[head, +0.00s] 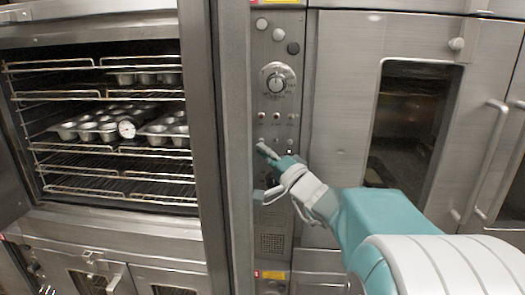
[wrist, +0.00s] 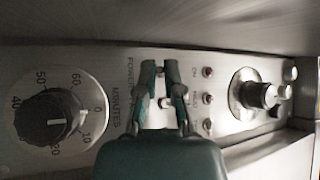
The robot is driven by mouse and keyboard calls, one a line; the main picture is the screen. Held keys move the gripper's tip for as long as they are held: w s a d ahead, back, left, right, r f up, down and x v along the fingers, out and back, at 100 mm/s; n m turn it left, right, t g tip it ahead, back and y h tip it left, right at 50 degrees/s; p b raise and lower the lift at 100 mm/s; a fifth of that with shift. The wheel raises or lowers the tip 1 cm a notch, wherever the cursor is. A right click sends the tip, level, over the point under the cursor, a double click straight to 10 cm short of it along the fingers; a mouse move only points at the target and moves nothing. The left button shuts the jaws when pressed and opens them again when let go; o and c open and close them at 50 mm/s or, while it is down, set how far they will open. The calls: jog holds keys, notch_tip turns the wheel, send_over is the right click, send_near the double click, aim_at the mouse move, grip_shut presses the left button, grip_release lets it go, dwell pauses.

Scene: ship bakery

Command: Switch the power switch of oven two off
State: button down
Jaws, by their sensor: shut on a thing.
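The metal control panel (head: 270,50) stands between an open oven and a closed one. I cannot read an oven number on it. My gripper (head: 266,152) is at the panel, below the row of small lamps, and its fingers cover the part they touch. In the wrist view my gripper (wrist: 160,70) reaches over the panel beside the printed word POWER. A small pale piece, seemingly the power switch (wrist: 165,102), shows between the fingers, which are closed on it. Whether the switch is on or off cannot be told.
A large dial (head: 277,80) sits above my gripper; a minutes timer (wrist: 60,118) is near it. Small lamps (wrist: 208,98) lie beside the fingers. The open oven holds muffin tins (head: 85,128) on racks. The closed oven door (head: 345,110) is at right.

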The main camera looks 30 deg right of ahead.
jog(key=shift+f+n+t, duration=0.3)
jog(key=shift+f+n, duration=0.05)
jog(key=shift+n, duration=0.15)
jog(key=shift+y, duration=0.4)
jog(key=c, duration=0.8)
grip_release()
jog(key=shift+w, duration=0.1)
jog(key=shift+d, duration=0.1)
jog(key=v, duration=1.2)
